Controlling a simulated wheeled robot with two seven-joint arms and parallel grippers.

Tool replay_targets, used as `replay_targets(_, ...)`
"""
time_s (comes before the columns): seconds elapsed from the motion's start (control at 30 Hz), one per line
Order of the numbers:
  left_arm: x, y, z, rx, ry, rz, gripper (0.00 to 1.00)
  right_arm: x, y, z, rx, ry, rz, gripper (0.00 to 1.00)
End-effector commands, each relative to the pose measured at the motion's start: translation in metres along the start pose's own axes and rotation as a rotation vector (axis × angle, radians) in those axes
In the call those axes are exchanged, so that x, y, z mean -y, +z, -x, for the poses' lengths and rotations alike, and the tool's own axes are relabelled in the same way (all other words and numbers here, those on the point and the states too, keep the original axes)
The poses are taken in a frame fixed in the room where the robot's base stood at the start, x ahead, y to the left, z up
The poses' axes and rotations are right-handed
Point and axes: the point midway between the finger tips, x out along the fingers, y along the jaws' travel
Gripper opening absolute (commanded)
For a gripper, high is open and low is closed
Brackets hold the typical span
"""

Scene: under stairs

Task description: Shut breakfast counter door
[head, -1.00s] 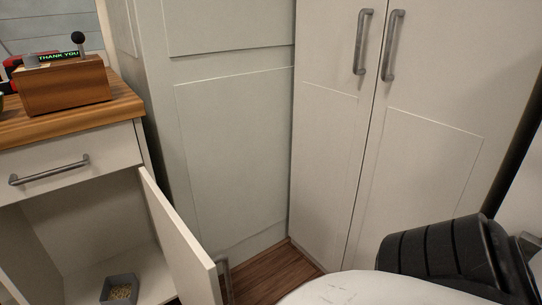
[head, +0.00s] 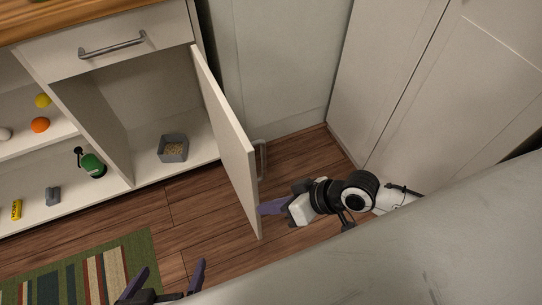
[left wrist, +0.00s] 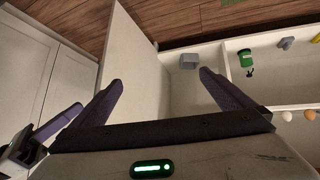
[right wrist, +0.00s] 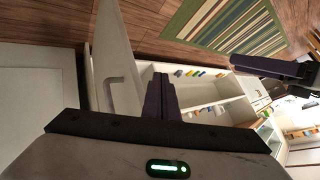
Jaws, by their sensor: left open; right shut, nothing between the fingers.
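The breakfast counter door (head: 232,150) is a white panel that stands open, swung out from the counter's lower cupboard (head: 115,108). Its grey bar handle (head: 262,160) is on the outer face, to the right in the head view. My right gripper (head: 268,208) is shut and empty, beside the door's outer side near its free edge; I cannot tell if it touches. The door also shows in the right wrist view (right wrist: 116,55). My left gripper (head: 162,285) is open and empty, low in the head view, on the cupboard side of the door. The left wrist view shows the door (left wrist: 132,75) too.
A grey box (head: 173,148) with grainy contents sits inside the cupboard. Open shelves on the left hold an orange ball (head: 40,125) and a green bottle (head: 92,163). A striped rug (head: 85,275) lies on the wooden floor. A tall white cabinet (head: 440,90) stands at right.

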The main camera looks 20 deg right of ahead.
Motion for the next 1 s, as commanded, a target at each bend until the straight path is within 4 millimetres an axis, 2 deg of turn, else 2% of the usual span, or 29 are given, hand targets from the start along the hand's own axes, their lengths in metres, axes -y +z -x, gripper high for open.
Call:
replay_targets(0.03,-0.002,-0.016,0.017,0.004,-0.004,-0.007,1.00,-0.015,-0.025,0.029,0.036,0.019,-0.010,0.00)
replay_targets(0.2,0.000,-0.024,0.030,0.007,-0.019,-0.022,1.00,-0.063,-0.055,0.078,0.108,0.067,-0.113,0.00)
replay_targets(0.3,0.001,-0.024,0.032,0.008,-0.023,-0.027,1.00,-0.079,-0.064,0.092,0.121,0.085,-0.155,0.00)
replay_targets(0.37,0.001,-0.023,0.031,0.008,-0.024,-0.028,1.00,-0.083,-0.065,0.093,0.124,0.090,-0.169,0.00)
replay_targets(0.57,0.001,-0.019,0.027,0.006,-0.022,-0.030,1.00,-0.086,-0.061,0.066,0.123,0.087,-0.174,0.00)
replay_targets(0.9,0.003,-0.011,0.019,0.004,-0.020,-0.028,1.00,-0.092,-0.052,-0.006,0.122,0.087,-0.172,0.00)
replay_targets(1.0,0.002,-0.015,0.023,0.005,-0.020,-0.028,1.00,-0.076,-0.055,-0.012,0.122,0.085,-0.168,0.00)
